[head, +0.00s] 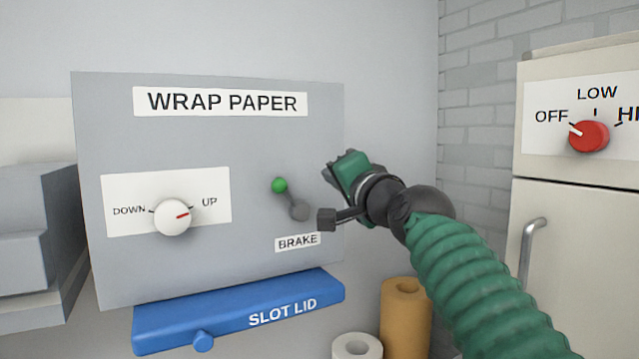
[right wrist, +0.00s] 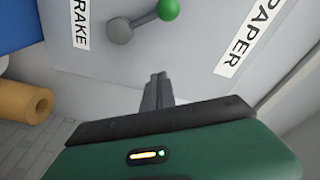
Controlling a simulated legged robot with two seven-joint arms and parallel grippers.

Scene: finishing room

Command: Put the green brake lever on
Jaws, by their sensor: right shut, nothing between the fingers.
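The brake lever (head: 288,196) has a green ball knob and a short grey arm on a round grey pivot. It sits on the grey panel above the BRAKE label (head: 298,242). Its knob points up and to the left of the pivot. In the right wrist view the lever (right wrist: 143,19) shows at the top, beyond the fingertips. My right gripper (head: 329,175) is to the right of the lever, apart from it. Its fingers (right wrist: 158,76) are shut together and empty. My left gripper is not in view.
The panel also carries a white DOWN/UP knob (head: 173,217). A blue slot lid (head: 240,308) juts out below it. Paper rolls (head: 405,315) stand at lower right. A cream cabinet (head: 580,230) with a red knob (head: 589,136) stands at far right.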

